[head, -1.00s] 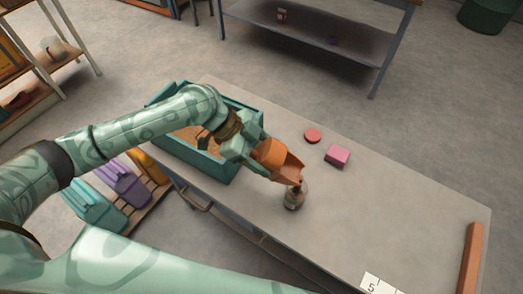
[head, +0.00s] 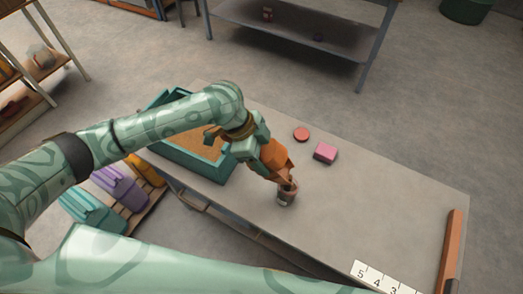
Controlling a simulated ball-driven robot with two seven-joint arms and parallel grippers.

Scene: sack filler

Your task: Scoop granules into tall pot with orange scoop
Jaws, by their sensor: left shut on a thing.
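My left gripper (head: 255,152) is shut on the orange scoop (head: 274,157). The scoop is tilted, with its mouth pointing down at the top of the small pot (head: 286,195). The scoop's lip is over or against the pot's rim; I cannot tell whether they touch. The pot stands upright on the table and has a dark, patterned side. Its inside is mostly hidden by the scoop. The teal bin (head: 211,173) behind my left arm holds tan granules (head: 203,142). My right gripper is not in view.
A grey table (head: 372,205) carries a red disc (head: 301,134), a pink block (head: 325,152), an orange bar (head: 450,250) and a numbered white strip (head: 385,278). The table's middle right is clear. Teal, purple and yellow containers (head: 118,185) stand beyond the left edge.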

